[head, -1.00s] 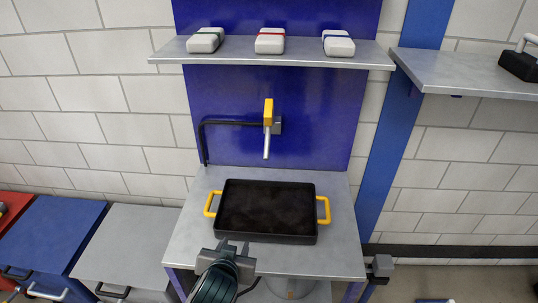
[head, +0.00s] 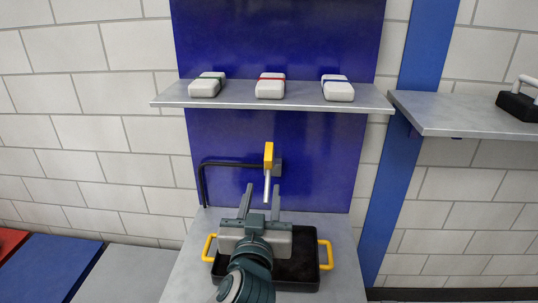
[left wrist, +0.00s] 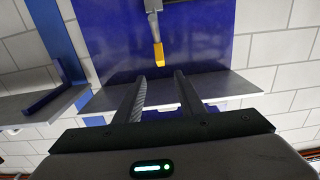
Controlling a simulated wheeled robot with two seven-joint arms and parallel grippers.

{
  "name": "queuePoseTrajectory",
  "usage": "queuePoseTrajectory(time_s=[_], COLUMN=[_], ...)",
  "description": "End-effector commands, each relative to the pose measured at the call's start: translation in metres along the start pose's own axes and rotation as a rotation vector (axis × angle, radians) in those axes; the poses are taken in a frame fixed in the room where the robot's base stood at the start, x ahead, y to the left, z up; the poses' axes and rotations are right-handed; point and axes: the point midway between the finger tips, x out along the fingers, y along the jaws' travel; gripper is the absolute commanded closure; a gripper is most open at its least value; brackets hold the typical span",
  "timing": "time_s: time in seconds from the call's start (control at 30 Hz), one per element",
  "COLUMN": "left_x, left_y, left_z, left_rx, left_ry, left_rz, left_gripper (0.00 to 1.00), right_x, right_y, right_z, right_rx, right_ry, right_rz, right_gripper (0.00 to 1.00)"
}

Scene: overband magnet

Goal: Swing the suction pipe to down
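The suction pipe (head: 267,183) is a thin silver tube below a yellow block (head: 268,155), held at a small mount on the blue back panel. In the head view the tube hangs roughly downward. My left gripper (head: 262,187) is open and empty, its two fingers pointing toward the panel. In the head view the tube's lower end shows between the fingertips; contact cannot be told. In the left wrist view, which looks upside down, the yellow block (left wrist: 158,55) shows just beyond the gap between the open fingers (left wrist: 160,75). My right gripper is not in view.
A black tray (head: 305,272) with yellow handles stands on the grey bench, partly hidden by my left gripper. A shelf (head: 230,101) with several white blocks spans the panel above the pipe. A black bent hose or rod (head: 202,180) runs along the left. Another shelf (head: 455,115) is at right.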

Motion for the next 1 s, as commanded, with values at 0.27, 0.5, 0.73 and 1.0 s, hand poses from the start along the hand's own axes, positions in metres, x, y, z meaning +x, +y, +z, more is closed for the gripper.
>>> queuePoseTrajectory(time_s=[0.27,0.5,0.73,1.0], left_x=[0.015,0.049,0.091,0.137], left_y=[0.0,-0.001,-0.002,-0.001], left_z=[-0.001,-0.003,-0.003,-0.003], left_rx=[0.003,0.006,0.006,0.005], left_ry=[-0.001,0.0,-0.001,-0.001], left_rz=[-0.001,-0.002,-0.004,-0.002], left_gripper=[0.64,0.64,0.64,0.64], right_x=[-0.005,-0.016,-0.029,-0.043], right_y=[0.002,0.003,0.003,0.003], right_z=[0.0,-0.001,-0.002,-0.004], right_rx=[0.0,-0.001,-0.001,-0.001], right_ry=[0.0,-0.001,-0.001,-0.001], right_rz=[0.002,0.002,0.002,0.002], right_gripper=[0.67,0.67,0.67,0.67])
